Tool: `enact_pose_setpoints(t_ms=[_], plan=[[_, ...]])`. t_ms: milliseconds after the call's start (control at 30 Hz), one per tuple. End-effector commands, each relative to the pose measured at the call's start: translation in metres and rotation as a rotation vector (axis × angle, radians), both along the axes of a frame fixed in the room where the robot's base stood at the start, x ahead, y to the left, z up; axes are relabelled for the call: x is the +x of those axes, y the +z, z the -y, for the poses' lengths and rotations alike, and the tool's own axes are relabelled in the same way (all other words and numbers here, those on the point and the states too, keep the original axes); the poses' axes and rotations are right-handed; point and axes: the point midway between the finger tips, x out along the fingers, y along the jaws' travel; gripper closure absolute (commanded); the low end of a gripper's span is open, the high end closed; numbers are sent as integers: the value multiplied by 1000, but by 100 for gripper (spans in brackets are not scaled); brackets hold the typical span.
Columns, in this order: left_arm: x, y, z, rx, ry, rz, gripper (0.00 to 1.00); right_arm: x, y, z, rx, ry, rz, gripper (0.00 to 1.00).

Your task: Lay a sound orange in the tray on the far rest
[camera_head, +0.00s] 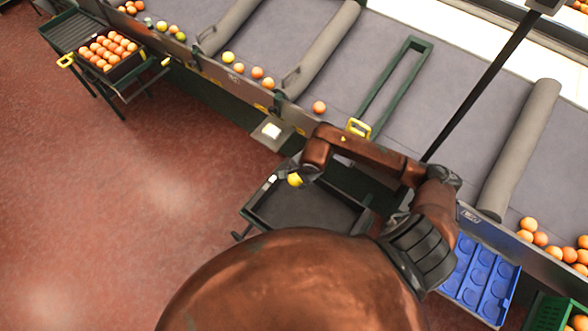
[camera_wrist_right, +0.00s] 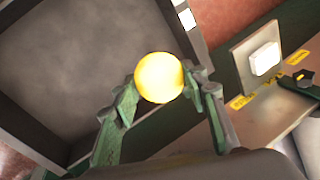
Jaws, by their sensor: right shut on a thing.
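My right gripper (camera_head: 291,177) is shut on a yellow fruit (camera_head: 295,180), paler than the oranges around. In the right wrist view the yellow fruit (camera_wrist_right: 159,78) sits between the two green-and-grey fingers. The gripper is above an empty dark tray (camera_head: 262,222) on a stand beside the conveyor, near its back left corner in the head view. A blue tray with round hollows (camera_head: 468,297) is at the lower right. Single orange (camera_head: 319,107) lies on the conveyor near the edge. My left gripper is not in view.
The grey conveyor (camera_head: 400,90) has rollers across it and a green frame (camera_head: 388,85). A crate full of oranges (camera_head: 107,50) stands on a rack at the upper left. Several oranges (camera_head: 541,239) lie at the right. A small white-topped plate (camera_head: 271,130) juts out near the gripper.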

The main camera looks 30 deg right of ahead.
Motion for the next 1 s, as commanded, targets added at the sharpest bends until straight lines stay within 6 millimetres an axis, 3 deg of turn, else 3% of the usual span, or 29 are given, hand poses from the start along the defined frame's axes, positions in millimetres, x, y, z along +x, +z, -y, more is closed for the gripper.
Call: enact_pose_setpoints(t_ms=[100, 233, 633, 1000], plan=[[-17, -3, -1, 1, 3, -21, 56, 0, -5, -1, 1, -3, -1, 86], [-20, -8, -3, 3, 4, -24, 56, 0, -13, -1, 1, -2, -2, 86], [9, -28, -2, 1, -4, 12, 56, -1, -50, 0, 1, -3, -3, 86], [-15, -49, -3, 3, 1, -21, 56, -1, -85, 0, 1, -3, -3, 86]])
